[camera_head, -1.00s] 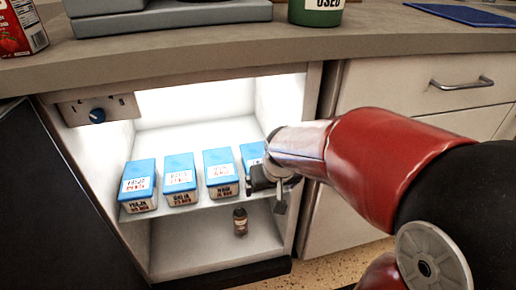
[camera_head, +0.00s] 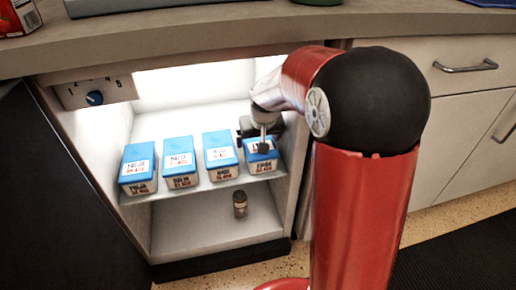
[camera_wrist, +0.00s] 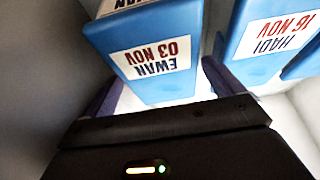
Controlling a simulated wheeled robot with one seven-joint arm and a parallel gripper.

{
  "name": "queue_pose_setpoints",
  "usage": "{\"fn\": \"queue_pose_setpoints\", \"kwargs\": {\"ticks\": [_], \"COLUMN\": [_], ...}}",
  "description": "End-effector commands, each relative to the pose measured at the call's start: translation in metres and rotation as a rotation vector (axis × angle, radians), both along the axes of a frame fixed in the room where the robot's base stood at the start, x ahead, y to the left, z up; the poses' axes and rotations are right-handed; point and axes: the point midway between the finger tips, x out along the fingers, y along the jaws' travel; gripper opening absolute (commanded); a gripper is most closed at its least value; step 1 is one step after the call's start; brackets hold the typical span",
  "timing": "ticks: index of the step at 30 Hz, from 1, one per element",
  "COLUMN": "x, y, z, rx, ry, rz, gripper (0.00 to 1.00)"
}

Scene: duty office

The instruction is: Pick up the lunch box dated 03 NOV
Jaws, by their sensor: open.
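In the head view my gripper (camera_head: 262,143) is at that box.
A HADI 16 NOV box (camera_wrist: 275,38) stands close beside it. Other blue boxes (camera_head: 138,168) stand to the left on the same shelf (camera_head: 215,193). A small brown bottle (camera_head: 240,204) stands below. The compartment's right wall (camera_head: 293,160) is close to my gripper.

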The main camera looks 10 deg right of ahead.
Motion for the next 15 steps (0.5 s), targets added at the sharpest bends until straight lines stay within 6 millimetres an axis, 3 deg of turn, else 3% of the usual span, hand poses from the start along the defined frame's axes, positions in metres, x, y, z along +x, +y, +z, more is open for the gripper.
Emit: {"fn": "queue_pose_setpoints", "kwargs": {"ticks": [1,6,15], "x": [0.002,0.012,0.014], "y": [0.0,0.0,0.0], "z": [-0.013,-0.033,-0.038], "rx": [0.0,0.0,0.0], "ry": [0.007,0.003,0.002], "rz": [0.0,0.0,0.0], "gripper": [0.93,0.93,0.93]}}
